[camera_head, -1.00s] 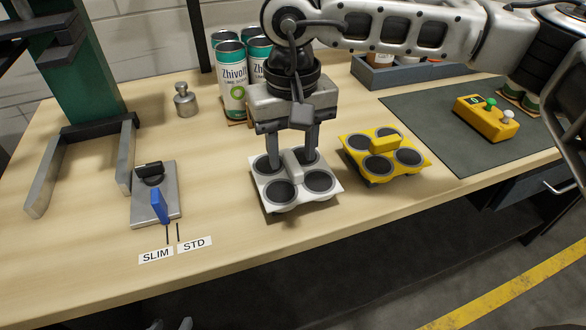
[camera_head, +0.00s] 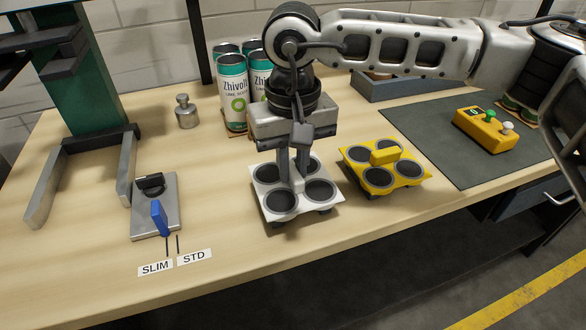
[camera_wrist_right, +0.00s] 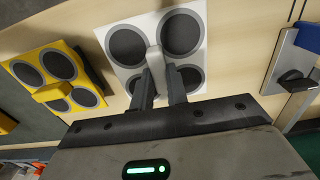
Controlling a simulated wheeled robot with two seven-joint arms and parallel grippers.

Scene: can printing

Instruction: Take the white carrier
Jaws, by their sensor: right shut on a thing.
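The white carrier (camera_head: 298,188) has four round dark cup wells and a raised middle handle. It is at the centre of the head view, over the wooden table near its front edge. My right gripper (camera_head: 293,170) points down from above and is shut on the carrier's handle. In the right wrist view the two fingers (camera_wrist_right: 160,90) close on the handle of the white carrier (camera_wrist_right: 153,58). The wells look empty. I cannot tell whether the carrier is clear of the table. My left gripper is not in view.
A yellow carrier (camera_head: 385,157) stands close on the right. Several green and white cans (camera_head: 233,90) and a metal weight (camera_head: 186,111) are behind. A plate with a blue lever (camera_head: 159,215) and a green press (camera_head: 88,90) are left. A yellow button box (camera_head: 486,130) lies on the dark mat.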

